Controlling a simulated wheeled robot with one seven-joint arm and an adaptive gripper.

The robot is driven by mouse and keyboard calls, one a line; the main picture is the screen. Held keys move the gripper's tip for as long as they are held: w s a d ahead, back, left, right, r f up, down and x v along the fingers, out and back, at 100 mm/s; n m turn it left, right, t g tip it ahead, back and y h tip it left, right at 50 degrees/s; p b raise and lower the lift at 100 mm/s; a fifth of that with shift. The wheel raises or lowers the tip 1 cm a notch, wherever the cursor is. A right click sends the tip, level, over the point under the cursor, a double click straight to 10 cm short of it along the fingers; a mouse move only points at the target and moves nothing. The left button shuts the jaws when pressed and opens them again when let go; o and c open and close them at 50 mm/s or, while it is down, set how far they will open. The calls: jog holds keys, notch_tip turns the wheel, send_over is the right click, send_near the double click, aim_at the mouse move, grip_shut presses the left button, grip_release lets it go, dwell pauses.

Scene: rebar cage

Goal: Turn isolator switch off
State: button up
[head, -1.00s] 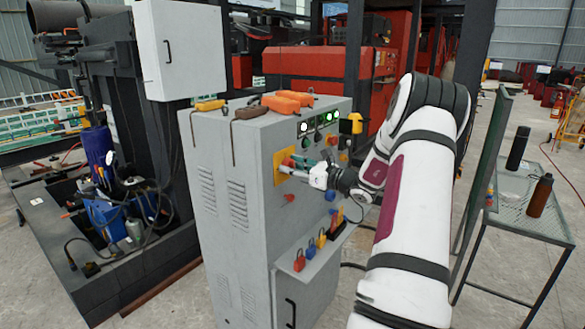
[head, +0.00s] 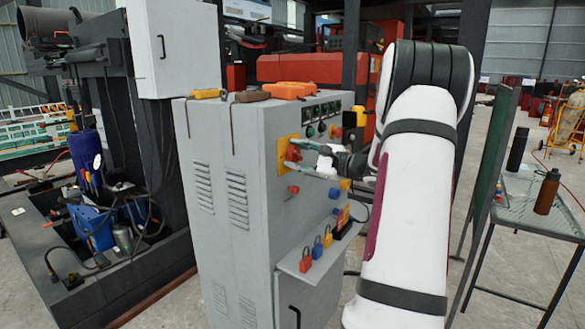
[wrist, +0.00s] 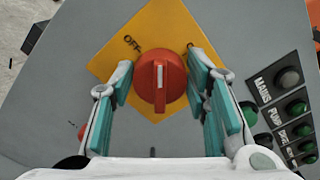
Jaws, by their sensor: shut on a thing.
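The isolator switch is a round red knob (wrist: 160,82) with a white mark, on a yellow diamond-set plate (wrist: 150,35). The wrist view shows the word OFF at the plate's upper left and another label, mostly hidden, at the upper right. The mark stands upright in that picture, between the labels. My gripper (wrist: 161,90) is shut on the knob, one teal-padded finger on either side. In the head view the knob (head: 292,153) shows on the grey cabinet's front, with my gripper (head: 303,158) at it.
Dark indicator lamps (wrist: 288,80) sit right of the plate in the wrist view. Below the switch, a shelf (head: 295,262) holds several coloured padlocks. Orange tools (head: 290,91) lie on the cabinet top. A mesh table (head: 520,205) with bottles stands at right.

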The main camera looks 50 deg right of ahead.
jog(key=n+b, duration=0.2)
jog(key=b, duration=0.1)
jog(key=n+b, duration=0.2)
jog(key=b, duration=0.1)
jog(key=n+b, duration=0.1)
jog(key=b, duration=0.2)
jog(key=shift+w+a+f+n, duration=0.1)
jog(key=shift+f+n, duration=0.25)
jog(key=shift+n, duration=0.05)
jog(key=n+b, duration=0.2)
jog(key=b, duration=0.1)
jog(key=shift+r+b, duration=0.1)
jog(key=shift+b, duration=0.25)
jog(key=shift+n, duration=0.3)
jog(key=o, duration=1.1)
jog(key=s+d, duration=0.1)
jog(key=s, duration=1.1)
